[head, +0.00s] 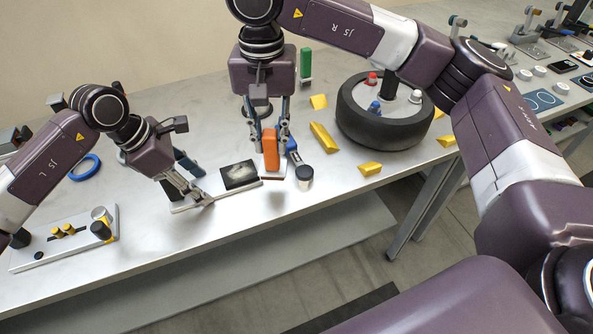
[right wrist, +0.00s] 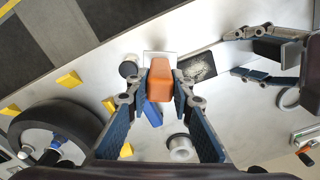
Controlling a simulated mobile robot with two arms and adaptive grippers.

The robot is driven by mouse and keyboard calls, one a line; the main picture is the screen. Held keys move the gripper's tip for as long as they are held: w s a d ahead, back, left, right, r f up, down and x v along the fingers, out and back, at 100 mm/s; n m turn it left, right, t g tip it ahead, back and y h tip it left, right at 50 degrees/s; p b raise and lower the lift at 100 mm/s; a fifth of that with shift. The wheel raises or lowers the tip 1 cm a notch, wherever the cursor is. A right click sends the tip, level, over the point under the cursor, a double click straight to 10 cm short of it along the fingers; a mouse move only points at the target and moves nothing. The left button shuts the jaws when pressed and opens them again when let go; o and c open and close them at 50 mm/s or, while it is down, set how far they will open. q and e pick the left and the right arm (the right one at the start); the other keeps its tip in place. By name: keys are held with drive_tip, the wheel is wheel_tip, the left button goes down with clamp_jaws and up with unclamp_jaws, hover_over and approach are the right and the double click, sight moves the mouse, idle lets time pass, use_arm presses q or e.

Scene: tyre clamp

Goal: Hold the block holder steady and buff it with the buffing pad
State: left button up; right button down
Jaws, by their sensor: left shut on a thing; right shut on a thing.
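The block holder (head: 218,188) is a flat, light bar lying along the bench. It carries a dark square panel (head: 240,174) with a whitish smeared patch, which also shows in the right wrist view (right wrist: 198,67). My left gripper (head: 201,185) is shut on the holder's left end. My right gripper (head: 270,141) points down and is shut on an orange block (head: 271,150), which looks like the buffing pad.
A tyre (head: 385,113) and several yellow wedges (head: 323,137) lie further right. A fixture plate (head: 65,240) sits at the left front. The bench's front edge is near.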

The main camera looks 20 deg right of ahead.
drive_tip(key=w+a+r+m, duration=0.3)
drive_tip(key=w+r+m, duration=0.1)
drive_tip(key=w+r, duration=0.15)
drive_tip(key=shift+f, duration=3.85)
drive_tip(key=shift+a, duration=3.6)
drive_tip(key=d, duration=0.7)
wheel_tip(320, 180, up, 8)
drive_tip(key=shift+d+f, duration=0.2)
drive_tip(key=shift+f, duration=0.05)
drive_tip(key=shift+f, duration=0.15)
